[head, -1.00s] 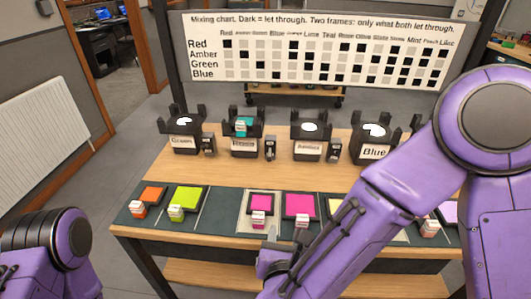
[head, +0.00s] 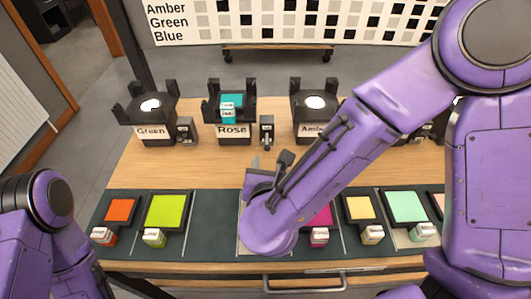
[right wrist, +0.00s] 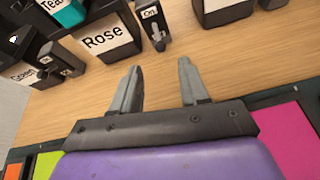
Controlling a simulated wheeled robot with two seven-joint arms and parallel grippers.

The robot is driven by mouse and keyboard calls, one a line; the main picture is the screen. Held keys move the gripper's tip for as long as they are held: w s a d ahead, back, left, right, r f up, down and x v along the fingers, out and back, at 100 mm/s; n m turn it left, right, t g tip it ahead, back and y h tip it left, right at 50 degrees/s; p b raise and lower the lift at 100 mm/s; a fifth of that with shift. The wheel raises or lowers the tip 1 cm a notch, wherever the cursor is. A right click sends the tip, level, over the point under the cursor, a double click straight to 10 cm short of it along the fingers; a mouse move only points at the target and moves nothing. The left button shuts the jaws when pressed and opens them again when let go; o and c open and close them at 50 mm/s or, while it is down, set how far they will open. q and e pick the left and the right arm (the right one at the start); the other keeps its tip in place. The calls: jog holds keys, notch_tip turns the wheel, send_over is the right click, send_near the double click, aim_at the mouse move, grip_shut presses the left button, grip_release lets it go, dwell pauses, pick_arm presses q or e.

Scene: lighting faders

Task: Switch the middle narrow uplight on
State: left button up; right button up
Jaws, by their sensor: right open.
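The uplights stand in a row on the table: Green (head: 151,115), Rose (head: 231,118), Amber (head: 314,112). Another at the right is mostly behind my right arm. Rose holds a teal frame (head: 232,103); its label also shows in the right wrist view (right wrist: 105,38). A small black switch box (head: 266,130) stands just right of Rose; in the right wrist view the switch (right wrist: 152,25) has a small white tag that seems to read On. My right gripper (right wrist: 157,72) is open and empty, over bare wood in front of that switch, apart from it. My left gripper is out of view.
A dark front strip bears coloured frames: orange (head: 119,210), lime (head: 167,210), pale yellow (head: 358,207) and mint (head: 406,206). My right forearm covers part of the strip and table. The mixing chart (head: 330,20) stands behind. Bare wood (head: 190,175) lies between strip and uplights.

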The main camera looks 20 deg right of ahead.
aim_at(267, 147)
jog(key=x, duration=0.7)
jog(key=shift+w+f, duration=0.1)
jog(key=shift+w, duration=0.05)
grip_shut()
jog(key=shift+r+p, duration=0.3)
jog(key=shift+p, duration=0.4)
jog(key=shift+w+d+r+g+y+p, duration=0.1)
jog(key=shift+w+r+g+y+p, duration=0.45)
jog(key=shift+g+p, duration=1.95)
jog(key=shift+w+d+r+g+y+p, duration=0.15)
jog(key=shift+r+g+y+p, duration=0.65)
jog(key=shift+p, duration=3.15)
jog(key=shift+w+d+r+g+y+p, duration=0.1)
jog(key=shift+w+r+g+y+p, duration=0.2)
jog(key=shift+r+g+p, duration=1.6)
jog(key=p+x, duration=0.1)
jog(key=p, duration=0.1)
jog(key=shift+a+f+p, duration=0.1)
jog(key=shift+f+p, duration=0.25)
